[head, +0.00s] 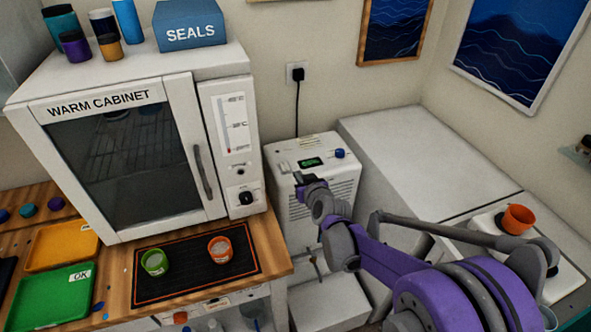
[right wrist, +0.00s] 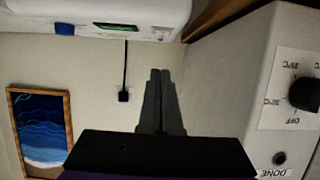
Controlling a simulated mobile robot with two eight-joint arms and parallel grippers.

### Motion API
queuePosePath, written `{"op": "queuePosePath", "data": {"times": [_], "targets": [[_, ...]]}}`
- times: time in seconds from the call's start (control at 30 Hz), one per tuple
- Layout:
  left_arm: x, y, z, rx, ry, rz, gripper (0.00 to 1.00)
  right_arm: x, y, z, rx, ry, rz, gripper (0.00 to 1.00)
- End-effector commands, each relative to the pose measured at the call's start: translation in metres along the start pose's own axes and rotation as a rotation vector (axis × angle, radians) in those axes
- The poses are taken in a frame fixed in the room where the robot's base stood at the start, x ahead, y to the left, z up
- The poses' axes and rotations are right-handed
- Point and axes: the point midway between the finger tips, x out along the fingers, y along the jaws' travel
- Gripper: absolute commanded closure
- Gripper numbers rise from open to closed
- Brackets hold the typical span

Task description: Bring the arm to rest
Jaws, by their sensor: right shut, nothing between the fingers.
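My right arm, purple and grey, comes in from the lower right in the head view. My right gripper (head: 308,181) is in front of the white machine with a small green display, to the right of the warm cabinet. In the right wrist view, its two dark fingers (right wrist: 160,75) are together with nothing between them. No object touches the fingertips. My left gripper does not show in either view.
The warm cabinet (head: 128,160) is closed, on the wooden bench. A green cup (head: 154,262) and an orange cup (head: 220,249) are on the black mat (head: 190,283). The white machine (head: 318,150) stands behind my gripper.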

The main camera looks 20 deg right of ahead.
Motion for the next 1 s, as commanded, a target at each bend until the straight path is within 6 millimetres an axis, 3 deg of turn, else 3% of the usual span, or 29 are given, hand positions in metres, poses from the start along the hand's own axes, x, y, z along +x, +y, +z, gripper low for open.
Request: {"op": "queuePosePath", "data": {"times": [0.23, 0.37, 0.47, 0.63, 0.8, 1.0], "targets": [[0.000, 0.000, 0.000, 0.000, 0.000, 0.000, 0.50, -0.005, -0.003, 0.000, -0.001, -0.011, -0.005, 1.00], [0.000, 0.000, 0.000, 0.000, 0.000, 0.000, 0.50, -0.033, -0.014, 0.005, -0.001, -0.073, -0.031, 1.00], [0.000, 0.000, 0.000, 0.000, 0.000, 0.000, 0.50, -0.070, -0.027, 0.017, 0.002, -0.161, -0.055, 1.00], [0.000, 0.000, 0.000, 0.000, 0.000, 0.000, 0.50, -0.145, -0.044, 0.053, 0.008, -0.339, -0.075, 1.00], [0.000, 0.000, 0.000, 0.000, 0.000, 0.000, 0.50, -0.219, -0.050, 0.102, 0.013, -0.516, -0.054, 1.00], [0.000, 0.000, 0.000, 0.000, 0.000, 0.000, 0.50, -0.281, -0.046, 0.151, 0.020, -0.667, -0.002, 1.00]]}}
